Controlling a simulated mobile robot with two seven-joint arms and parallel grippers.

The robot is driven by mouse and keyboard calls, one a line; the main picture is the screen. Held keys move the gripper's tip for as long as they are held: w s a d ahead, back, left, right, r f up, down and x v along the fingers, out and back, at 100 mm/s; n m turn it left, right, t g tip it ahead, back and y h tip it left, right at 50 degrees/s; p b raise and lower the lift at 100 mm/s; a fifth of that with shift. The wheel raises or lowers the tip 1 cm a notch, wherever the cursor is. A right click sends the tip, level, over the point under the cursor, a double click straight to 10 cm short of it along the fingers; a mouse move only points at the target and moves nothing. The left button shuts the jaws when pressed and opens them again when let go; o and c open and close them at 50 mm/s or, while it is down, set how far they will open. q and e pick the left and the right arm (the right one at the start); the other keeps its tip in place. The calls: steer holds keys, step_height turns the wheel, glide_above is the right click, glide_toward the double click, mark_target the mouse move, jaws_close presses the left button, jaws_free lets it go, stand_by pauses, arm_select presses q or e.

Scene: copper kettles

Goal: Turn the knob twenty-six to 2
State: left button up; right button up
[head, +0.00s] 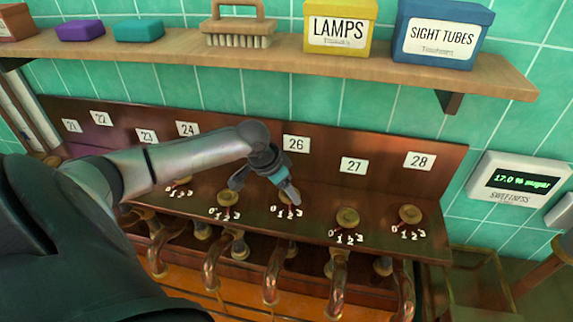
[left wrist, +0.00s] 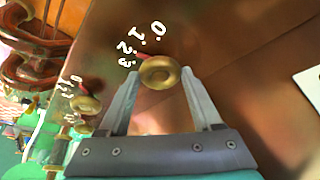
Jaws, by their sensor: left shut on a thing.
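Knob twenty-six is a round brass knob (left wrist: 160,72) with a red pointer, seen in the left wrist view between my fingers. Its painted numbers 0 to 3 lie in an arc beside it, and the red pointer appears to aim at the 2. My left gripper (left wrist: 163,100) is shut on this knob. In the head view my left gripper (head: 288,192) is at the panel below the number plate 26 (head: 296,143) and hides most of the knob. My right gripper is in neither view.
Neighbouring brass knobs stand close by, under plate 27 (head: 347,217) and under plate 28 (head: 410,213). Copper pipes (head: 272,275) hang below the panel. A wooden shelf (head: 300,68) with boxes and a brush runs above. A sweetness display (head: 521,180) reads 17.0 % sugar.

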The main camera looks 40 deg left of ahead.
arm_select(q)
steer(key=o, duration=1.4)
steer(key=shift+c, duration=0.2)
steer(key=v, duration=1.5)
steer(key=shift+r, duration=0.1)
steer(key=shift+s, duration=0.15)
